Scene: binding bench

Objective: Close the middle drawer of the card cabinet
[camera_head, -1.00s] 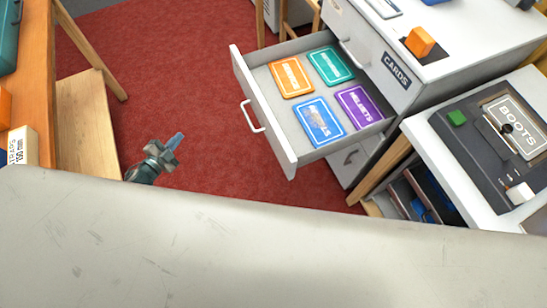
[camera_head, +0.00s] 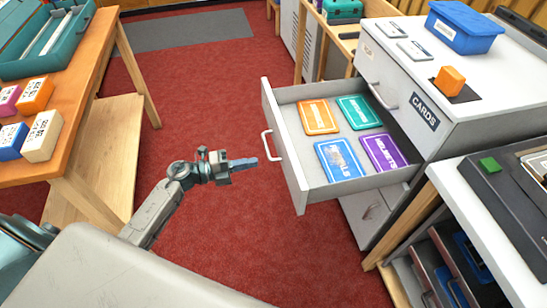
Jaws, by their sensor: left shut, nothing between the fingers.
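The white card cabinet (camera_head: 395,125) stands at the right, with a "CARDS" label on its side. Its middle drawer (camera_head: 300,165) is pulled out to the left. Orange, teal, blue and purple cards lie flat in it. The drawer's front panel with its bar handle (camera_head: 272,146) faces left. My left gripper (camera_head: 250,162) is shut and empty. In the picture it is just left of the drawer handle, with its fingers pointing right at it. A small gap shows between them; I cannot tell the depth. My right gripper is not in view.
An orange wooden table (camera_head: 85,75) with small boxes and a teal case stands at the left. A grey-black unit (camera_head: 490,200) stands at the lower right. A blue bin (camera_head: 465,28) and an orange block (camera_head: 449,79) sit on the cabinet top. Red floor is clear below the drawer.

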